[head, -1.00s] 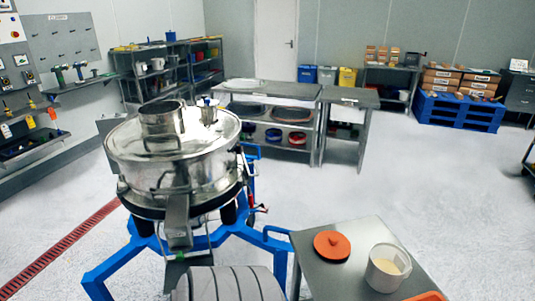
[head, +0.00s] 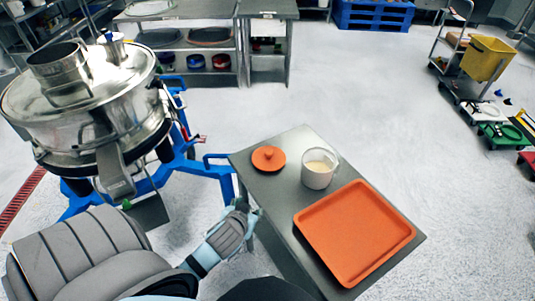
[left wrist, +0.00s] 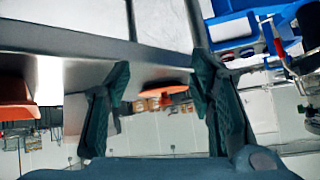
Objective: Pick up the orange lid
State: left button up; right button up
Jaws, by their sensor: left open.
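The round orange lid (head: 268,158), with a small knob on top, lies on the back left part of the grey metal table (head: 300,140) in the head view. A clear container of pale powder (head: 318,172) stands beside it on the right. My left gripper (head: 250,213) is at the table's left edge, nearer to me than the lid and apart from it. In the left wrist view my left gripper (left wrist: 159,66) is open and empty, with the orange lid (left wrist: 166,88) showing beyond its two dark fingers. My right gripper is not in view.
An orange tray (head: 355,232) covers the front right of the table. The steel sifter (head: 90,100) on its blue frame (head: 205,168) stands to the left. A yellow bucket (head: 488,58) is on a cart at far right. Floor between is clear.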

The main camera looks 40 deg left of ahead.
aim_at(269, 152)
pick_arm(q)
jog(key=w+a+r+n+t+y, duration=0.1)
jog(key=w+a+r+n+t, duration=0.2)
jog(key=w+r, duration=0.45)
jog(key=shift+m+t, duration=0.3)
jog(key=shift+m, duration=0.4)
jog(key=b+x, duration=0.2)
jog(key=x, duration=1.2)
jog(key=shift+w+d+f, duration=0.1)
jog(key=shift+d+f, duration=0.05)
jog(key=shift+f, duration=0.05)
jog(key=shift+r, duration=0.1)
jog(key=c, duration=0.9)
